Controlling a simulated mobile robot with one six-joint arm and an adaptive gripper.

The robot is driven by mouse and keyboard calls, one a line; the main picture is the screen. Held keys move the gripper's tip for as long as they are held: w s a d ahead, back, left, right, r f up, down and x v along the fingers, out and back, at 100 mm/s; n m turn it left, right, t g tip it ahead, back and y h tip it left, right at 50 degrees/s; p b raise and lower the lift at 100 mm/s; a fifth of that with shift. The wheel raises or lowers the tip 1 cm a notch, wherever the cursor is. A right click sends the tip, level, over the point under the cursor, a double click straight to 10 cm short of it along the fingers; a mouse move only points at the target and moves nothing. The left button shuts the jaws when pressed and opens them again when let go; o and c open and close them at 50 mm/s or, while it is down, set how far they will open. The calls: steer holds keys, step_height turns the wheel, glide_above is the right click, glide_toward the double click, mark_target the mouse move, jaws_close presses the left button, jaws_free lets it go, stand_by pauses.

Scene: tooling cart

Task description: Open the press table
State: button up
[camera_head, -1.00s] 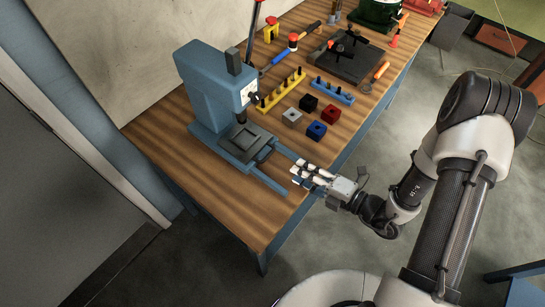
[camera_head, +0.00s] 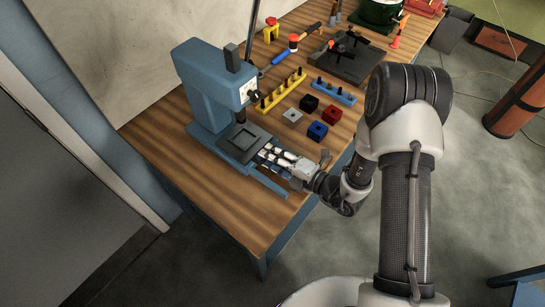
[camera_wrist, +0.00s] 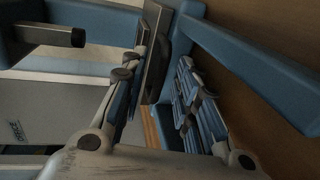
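The blue arbor press (camera_head: 197,85) stands on the wooden workbench. Its press table (camera_head: 236,148), a dark square plate, lies under the ram between two blue rails (camera_head: 262,182) that run toward the bench's front edge. My gripper (camera_head: 266,153) is at the front edge of the press table, low over the rails. In the wrist view my gripper (camera_wrist: 157,78) has its two fingers apart. A dark rounded part (camera_wrist: 180,45), perhaps the table's handle, and the plate's edge show near the fingertips. I cannot tell whether either finger touches them.
A yellow pin rack (camera_head: 281,92), several coloured blocks including a blue one (camera_head: 317,131), and a blue rack (camera_head: 332,92) lie to the right of the press. A dark fixture plate (camera_head: 345,60) is farther back. The bench's front left corner is clear.

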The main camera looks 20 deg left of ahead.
jaws_close()
steer(key=shift+d, duration=0.1)
stand_by(0.5)
